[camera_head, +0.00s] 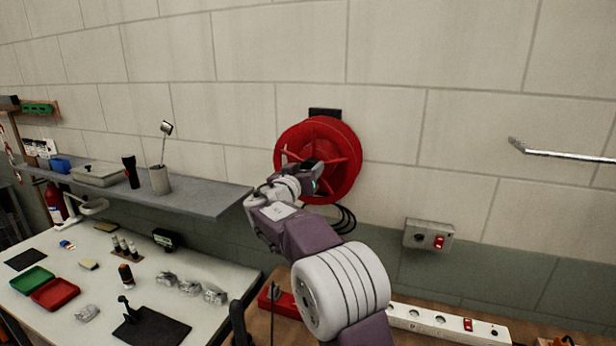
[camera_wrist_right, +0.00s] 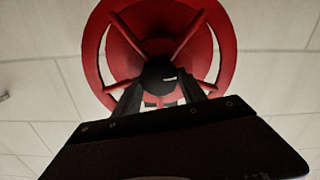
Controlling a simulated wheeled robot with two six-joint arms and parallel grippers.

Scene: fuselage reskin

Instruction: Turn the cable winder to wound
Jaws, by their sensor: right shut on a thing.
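The cable winder (camera_head: 337,136) is a red spoked reel on the block wall, under a dark bracket. Black cable (camera_head: 343,218) hangs in loops below it. My right gripper (camera_head: 313,177) is at the lower left of the reel's face. In the right wrist view my gripper's two dark fingers (camera_wrist_right: 160,95) stand either side of a dark round knob (camera_wrist_right: 160,75) in front of the red spokes (camera_wrist_right: 190,35), and are shut on it. The arm hides part of the reel in the head view. My left gripper is not in view.
A grey shelf (camera_head: 205,199) with a cup (camera_head: 160,180) and a torch is on the wall at left. Below it a white table (camera_head: 215,270) holds trays and small parts. A switch box (camera_head: 428,235) and a power strip (camera_head: 450,326) are at right, and a metal rod (camera_head: 560,155) sticks out.

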